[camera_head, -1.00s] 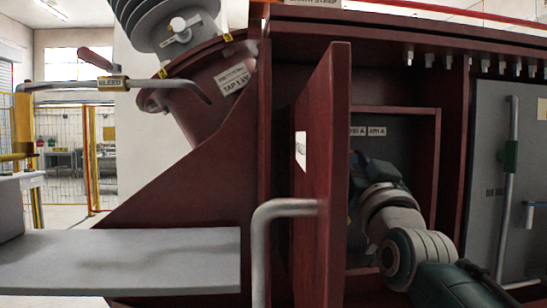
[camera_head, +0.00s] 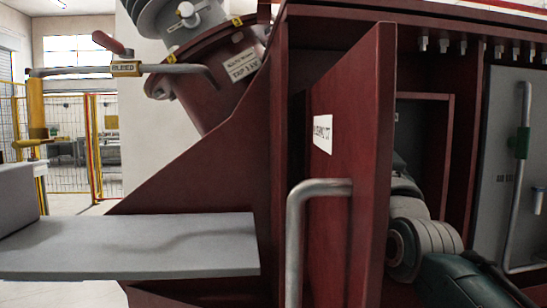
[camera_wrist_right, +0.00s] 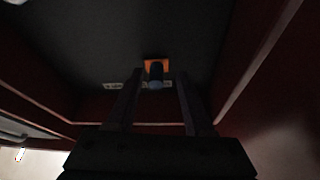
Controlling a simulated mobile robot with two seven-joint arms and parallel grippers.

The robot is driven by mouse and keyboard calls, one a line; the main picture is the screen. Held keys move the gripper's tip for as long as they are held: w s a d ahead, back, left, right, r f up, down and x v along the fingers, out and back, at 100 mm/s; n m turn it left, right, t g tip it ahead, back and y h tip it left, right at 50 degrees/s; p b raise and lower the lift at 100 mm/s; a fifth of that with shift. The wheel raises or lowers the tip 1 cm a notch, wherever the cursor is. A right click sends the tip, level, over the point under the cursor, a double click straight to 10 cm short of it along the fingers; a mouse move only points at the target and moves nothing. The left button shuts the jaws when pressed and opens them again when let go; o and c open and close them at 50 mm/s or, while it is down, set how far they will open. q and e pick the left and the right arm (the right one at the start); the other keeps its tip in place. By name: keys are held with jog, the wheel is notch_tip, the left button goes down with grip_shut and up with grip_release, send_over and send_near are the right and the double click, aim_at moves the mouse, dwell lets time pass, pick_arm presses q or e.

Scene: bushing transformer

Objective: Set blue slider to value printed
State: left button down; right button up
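A small dark blue knob (camera_wrist_right: 155,75) stands out from an orange plate (camera_wrist_right: 158,64) on the dark back wall of the compartment, in the right wrist view. I take it to be the blue slider. My right gripper (camera_wrist_right: 158,82) is open, with its fingers on either side of the knob in the picture; I cannot tell whether they reach it. Pale labels (camera_wrist_right: 114,86) sit beside the plate, too small and dark to read. In the head view the door hides the right gripper and the slider. My left gripper is not in view.
The red hinged door (camera_head: 350,130) stands open with a grey bar handle (camera_head: 294,235), close to my right arm. Red compartment walls (camera_wrist_right: 262,60) flank the right gripper. A grey panel with a vertical pipe (camera_head: 522,190) is at the right, a grey shelf (camera_head: 130,245) at the left.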

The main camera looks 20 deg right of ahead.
jog(key=b+v, duration=0.1)
jog(key=v, duration=0.8)
jog(key=shift+s, duration=0.1)
